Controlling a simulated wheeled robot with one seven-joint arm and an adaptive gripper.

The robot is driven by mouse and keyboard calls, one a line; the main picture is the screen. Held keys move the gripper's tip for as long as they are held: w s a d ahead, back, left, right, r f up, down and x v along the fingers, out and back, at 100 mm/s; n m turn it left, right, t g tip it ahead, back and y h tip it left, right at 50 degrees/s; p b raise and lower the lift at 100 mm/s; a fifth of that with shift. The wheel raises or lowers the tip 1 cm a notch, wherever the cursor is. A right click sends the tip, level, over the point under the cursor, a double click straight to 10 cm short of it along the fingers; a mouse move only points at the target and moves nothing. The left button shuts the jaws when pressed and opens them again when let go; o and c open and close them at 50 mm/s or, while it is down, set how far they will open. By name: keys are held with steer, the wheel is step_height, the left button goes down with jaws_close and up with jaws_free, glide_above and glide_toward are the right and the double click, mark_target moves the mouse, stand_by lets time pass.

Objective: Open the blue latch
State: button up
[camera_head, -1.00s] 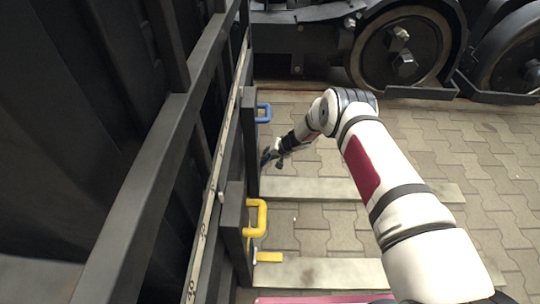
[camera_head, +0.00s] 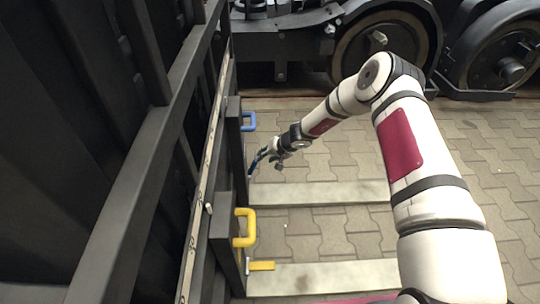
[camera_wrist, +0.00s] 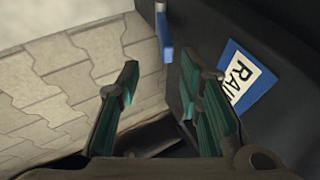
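The blue latch (camera_wrist: 166,48) shows in the wrist view as a small blue bar with a grey rod, beside a dark panel. It lies just beyond my fingertips, nearer the right finger. My gripper (camera_wrist: 160,80) is open, with teal pads and nothing between the fingers. In the head view my gripper (camera_head: 258,159) is beside the dark frame, below a blue handle (camera_head: 249,121). A bit of blue shows at its tips there; I cannot tell whether it is the latch. Contact with the latch is not visible.
A yellow handle (camera_head: 245,228) and yellow latch (camera_head: 262,266) are on the nearer part of the frame. A blue-and-white label (camera_wrist: 244,78) is on the dark panel. Wheels (camera_head: 384,48) stand at the back. Paved floor (camera_head: 330,160) lies open to the right.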

steer(key=shift+v, duration=1.4)
steer(key=shift+d+f, duration=0.1)
